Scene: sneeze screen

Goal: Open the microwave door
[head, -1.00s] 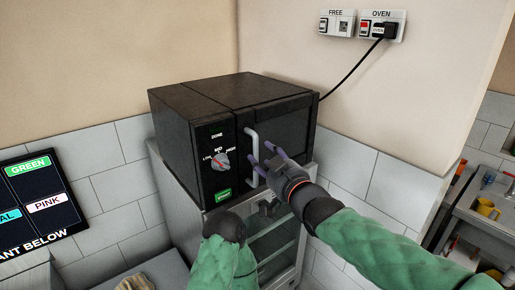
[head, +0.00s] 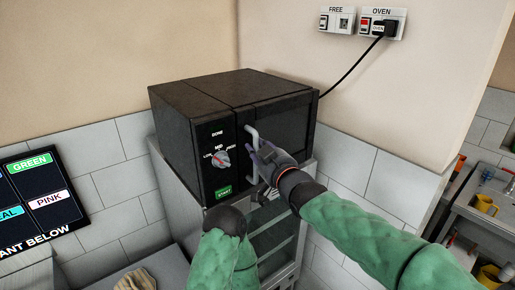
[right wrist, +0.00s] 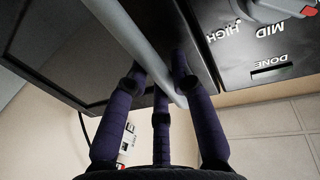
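The black microwave (head: 190,105) sits on a grey stand, its door (head: 285,122) shut. A light grey vertical door handle (head: 252,136) stands off the door's left edge. It crosses the right wrist view (right wrist: 135,45) diagonally. My right gripper (head: 259,152) is at the handle's middle, its purple fingers spread. In the right wrist view the fingers (right wrist: 160,72) lie on both sides of the bar, with a gap between the outer fingertips; firm contact cannot be made out. My left arm shows at the bottom with a dark end, and its gripper does not show.
The control panel has a dial (head: 221,160) and a green start button (head: 223,192) left of the handle. An outlet marked OVEN (head: 382,24) holds a plug with a black cord. A tiled wall stands right of the microwave, and a sink counter (head: 490,205) lies far right.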

